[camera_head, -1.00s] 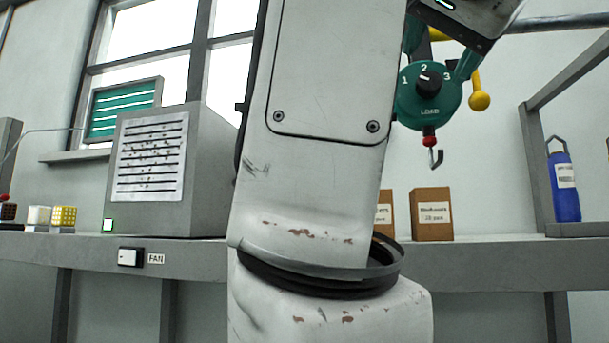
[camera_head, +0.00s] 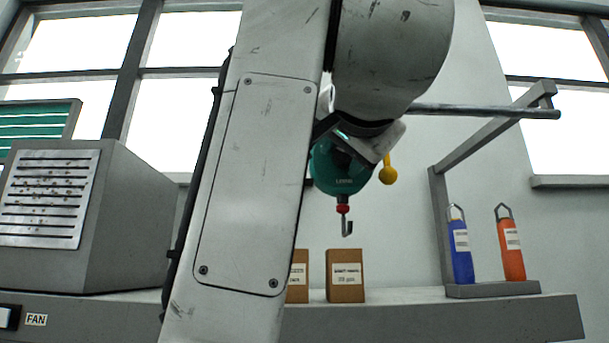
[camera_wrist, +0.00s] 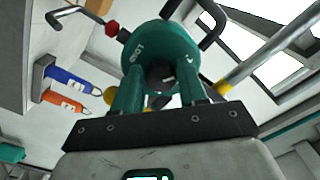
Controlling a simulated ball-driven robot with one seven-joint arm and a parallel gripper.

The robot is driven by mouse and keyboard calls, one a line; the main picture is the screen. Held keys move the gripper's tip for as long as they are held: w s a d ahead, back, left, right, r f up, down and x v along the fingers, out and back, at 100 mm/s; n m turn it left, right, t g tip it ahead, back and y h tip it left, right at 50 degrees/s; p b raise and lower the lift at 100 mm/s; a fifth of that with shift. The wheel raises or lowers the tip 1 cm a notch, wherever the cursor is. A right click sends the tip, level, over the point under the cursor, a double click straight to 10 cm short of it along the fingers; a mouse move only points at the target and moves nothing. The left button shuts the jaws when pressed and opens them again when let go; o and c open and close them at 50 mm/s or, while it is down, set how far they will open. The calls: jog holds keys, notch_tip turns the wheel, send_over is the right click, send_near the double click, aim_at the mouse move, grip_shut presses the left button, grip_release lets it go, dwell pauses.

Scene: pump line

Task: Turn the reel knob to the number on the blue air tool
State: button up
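The teal round reel (camera_head: 325,172) hangs on the far side, with a red ball and hook below. In the wrist view the reel (camera_wrist: 180,48) is straight ahead, with "LOAD" legible and one number partly showing. Its dark knob (camera_wrist: 160,75) lies ahead, between my gripper's (camera_wrist: 159,84) two teal fingers. The fingers are apart, with a gap between them; contact with the knob is not clear. In the head view my wrist hides the dial and pointer. The blue air tool (camera_head: 461,252) stands in the right rack; its label is too small to read.
An orange tool (camera_head: 511,250) stands beside the blue one on the rack (camera_head: 490,290). Brown boxes (camera_head: 346,277) stand on the bench below the reel. A yellow ball handle (camera_head: 388,174) hangs right of the reel. A grey vented fan box (camera_head: 130,220) is at left.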

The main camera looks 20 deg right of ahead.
jog(key=c, duration=0.7)
jog(key=shift+o, duration=0.2)
jog(key=m, duration=0.5)
jog(key=shift+m, duration=0.3)
jog(key=m, duration=0.6)
jog(key=shift+r, duration=0.1)
jog(key=o, duration=1)
jog(key=shift+o, duration=0.2)
